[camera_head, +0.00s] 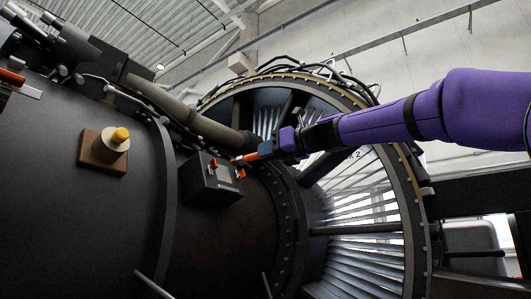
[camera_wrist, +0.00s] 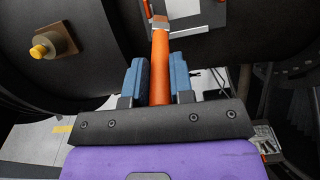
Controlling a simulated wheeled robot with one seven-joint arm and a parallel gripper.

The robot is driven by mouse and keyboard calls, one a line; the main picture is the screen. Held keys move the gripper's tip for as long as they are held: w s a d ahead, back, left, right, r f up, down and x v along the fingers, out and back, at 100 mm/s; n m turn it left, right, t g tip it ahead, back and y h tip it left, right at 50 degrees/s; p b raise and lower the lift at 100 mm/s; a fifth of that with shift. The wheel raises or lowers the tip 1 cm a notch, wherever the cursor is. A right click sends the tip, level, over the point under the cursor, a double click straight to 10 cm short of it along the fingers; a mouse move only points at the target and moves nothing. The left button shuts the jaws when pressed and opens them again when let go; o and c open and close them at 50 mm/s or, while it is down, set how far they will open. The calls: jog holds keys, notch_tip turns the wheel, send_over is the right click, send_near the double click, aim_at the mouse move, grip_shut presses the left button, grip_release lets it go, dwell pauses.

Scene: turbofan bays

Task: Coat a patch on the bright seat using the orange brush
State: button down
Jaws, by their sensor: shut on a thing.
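My gripper (camera_head: 284,146) reaches in from the right, shut on the orange brush (camera_head: 252,156). In the wrist view the brush (camera_wrist: 160,66) stands upright between the blue fingers (camera_wrist: 158,84), its pale tip pointing up the picture. The bright seat (camera_head: 226,173) is a small light plate on the dark box fixed to the engine casing. It also shows at the top of the wrist view (camera_wrist: 184,9), just right of the brush tip. The tip is close to the seat; I cannot tell whether they touch.
Orange clips (camera_head: 213,164) flank the seat on the dark box (camera_head: 207,190). A brown block (camera_head: 98,152) with a cream pot and orange-yellow top (camera_head: 121,135) sits on the casing to the left. A thick pipe (camera_head: 185,112) and the fan ring (camera_head: 415,215) are near my arm.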

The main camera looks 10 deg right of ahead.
jog(key=shift+w+a+f, duration=0.5)
jog(key=shift+w+a, duration=0.4)
jog(key=shift+w+a+f, duration=0.5)
jog(key=shift+w+a, duration=0.35)
jog(key=shift+w+a+f, duration=0.3)
jog(key=shift+w+a, duration=0.25)
jog(key=shift+d, duration=0.1)
